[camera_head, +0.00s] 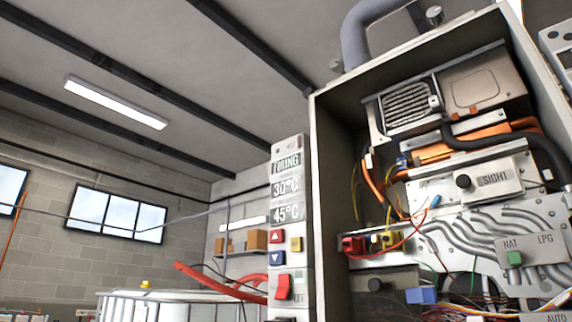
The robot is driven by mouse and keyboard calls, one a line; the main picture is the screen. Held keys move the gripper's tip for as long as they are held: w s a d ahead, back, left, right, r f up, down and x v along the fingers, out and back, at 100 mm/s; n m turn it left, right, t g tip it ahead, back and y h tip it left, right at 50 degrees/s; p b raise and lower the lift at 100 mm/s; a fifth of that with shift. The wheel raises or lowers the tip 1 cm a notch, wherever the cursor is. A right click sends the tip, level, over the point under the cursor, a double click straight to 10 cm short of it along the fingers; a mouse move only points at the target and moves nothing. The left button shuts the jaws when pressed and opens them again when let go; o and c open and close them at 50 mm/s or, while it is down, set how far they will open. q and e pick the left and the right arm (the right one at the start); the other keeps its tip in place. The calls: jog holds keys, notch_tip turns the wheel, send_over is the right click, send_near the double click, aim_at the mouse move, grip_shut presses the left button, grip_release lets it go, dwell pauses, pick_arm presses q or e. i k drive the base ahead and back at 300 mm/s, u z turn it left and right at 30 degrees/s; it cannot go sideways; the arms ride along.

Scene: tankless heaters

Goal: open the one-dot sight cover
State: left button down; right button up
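A heater cabinet (333,190) stands open at the right, with its inside parts showing. On it, a pale plate labelled SIGHT (508,181) with a black knob (463,182) at its left end sits flat against the metal panel, and it looks closed. I cannot make out a dot mark on this cabinet. Neither of my grippers is in view.
A control strip (288,230) left of the cabinet reads FIRING, 30°C and 45°C, with coloured buttons and a red switch (283,287). A NAT/LPG selector (515,258) sits below the sight plate. Part of another unit (559,40) shows at the right edge.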

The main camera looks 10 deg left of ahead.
aim_at(493, 179)
jog(key=k, duration=0.4)
jog(key=z, duration=1.2)
jog(key=i, duration=0.75)
jog(key=u, duration=0.95)
